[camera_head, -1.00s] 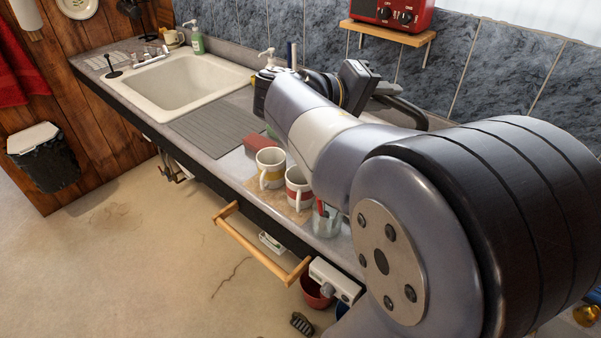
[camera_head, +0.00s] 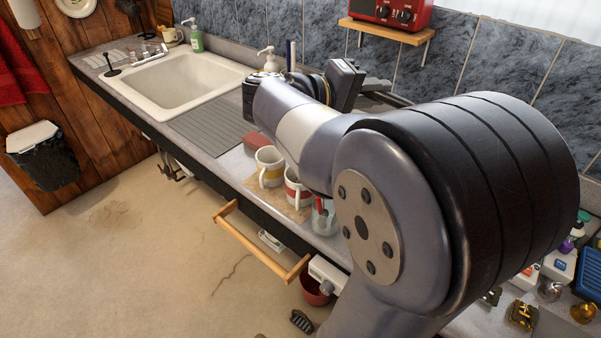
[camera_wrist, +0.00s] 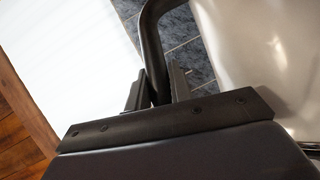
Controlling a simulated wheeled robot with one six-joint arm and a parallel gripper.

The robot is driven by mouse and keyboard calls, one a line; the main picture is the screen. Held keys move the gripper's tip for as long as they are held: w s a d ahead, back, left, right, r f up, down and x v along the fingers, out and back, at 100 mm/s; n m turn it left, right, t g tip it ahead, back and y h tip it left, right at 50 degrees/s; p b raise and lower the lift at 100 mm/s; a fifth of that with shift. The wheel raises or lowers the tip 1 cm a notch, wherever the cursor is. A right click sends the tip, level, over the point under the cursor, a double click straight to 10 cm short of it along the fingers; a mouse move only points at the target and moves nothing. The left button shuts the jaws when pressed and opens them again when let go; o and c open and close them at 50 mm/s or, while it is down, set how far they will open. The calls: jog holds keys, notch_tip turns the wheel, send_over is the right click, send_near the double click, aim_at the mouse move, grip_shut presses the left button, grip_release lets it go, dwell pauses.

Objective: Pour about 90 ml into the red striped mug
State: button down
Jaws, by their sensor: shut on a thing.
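The red striped mug (camera_head: 293,188) stands upright on a tan board on the counter, its right part hidden by my arm. A yellow striped mug (camera_head: 267,168) stands just beyond it to the left. In the wrist view my gripper (camera_wrist: 160,88) is shut on the dark curved handle (camera_wrist: 152,45) of a vessel with a smooth pale body (camera_wrist: 255,55). My arm hides most of the vessel in the head view. Its contents and spout are not visible.
A glass (camera_head: 325,216) with utensils stands close to the red striped mug. A wooden rail (camera_head: 258,250) juts from the counter's front. A red radio (camera_head: 392,14) sits on a shelf above.

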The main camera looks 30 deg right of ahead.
aim_at(407, 102)
jog(key=shift+s+d+r, duration=0.1)
jog(key=shift+d+r, duration=0.05)
jog(key=shift+r, duration=0.05)
jog(key=shift+s+d, duration=0.3)
jog(key=shift+s, duration=0.05)
jog(key=shift+w, duration=0.1)
jog(key=shift+w+a, duration=0.15)
jog(key=shift+a, duration=0.1)
dwell(0.8)
jog(key=shift+d, duration=0.15)
jog(key=s+d, duration=0.1)
jog(key=s+d+m+y+b, duration=0.1)
jog(key=s, duration=0.1)
jog(key=s+d+m+t+y+b, duration=0.1)
jog(key=shift+s+d+f, duration=0.1)
jog(key=shift+s+f, duration=0.1)
jog(key=shift+f, duration=0.2)
jog(key=shift+s+d+r+m+y+p, duration=0.3)
jog(key=shift+s+y, duration=0.05)
jog(key=shift+y, duration=0.15)
